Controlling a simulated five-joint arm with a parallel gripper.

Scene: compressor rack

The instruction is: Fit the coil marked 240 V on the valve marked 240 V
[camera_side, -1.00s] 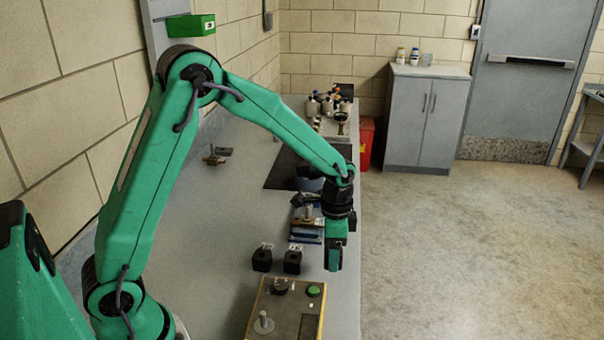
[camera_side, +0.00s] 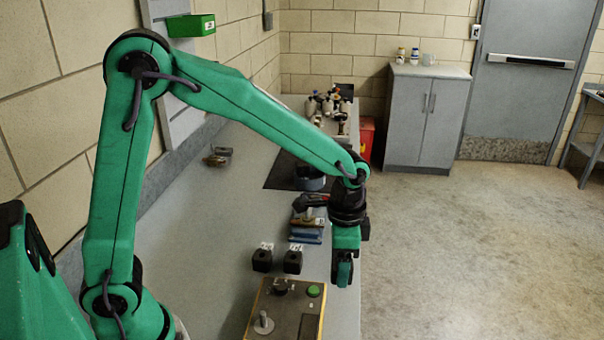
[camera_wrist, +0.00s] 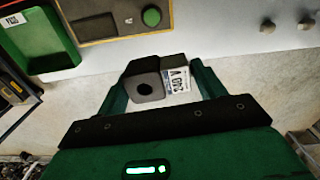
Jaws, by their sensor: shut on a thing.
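My gripper (camera_wrist: 160,80) is shut on a black block-shaped coil (camera_wrist: 146,88) with a round dark hole and a white label. The label is turned and too blurred to read surely. In the side view my gripper (camera_side: 343,274) hangs near the bench's right edge, right of and above the tan panel (camera_side: 263,300), apart from it. The held coil is mostly hidden there. A metal stem (camera_side: 263,323) stands at the panel's near left, its marking not legible. Two other black coils (camera_side: 262,260) (camera_side: 293,261) with white labels stand on the bench behind the panel.
The panel has a green button (camera_side: 314,291) and a dark part (camera_side: 281,287) at its far end. Blue items (camera_side: 306,232) and tools lie behind the coils. A green bin (camera_side: 191,25) hangs on the wall. The bench left of the coils is clear.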

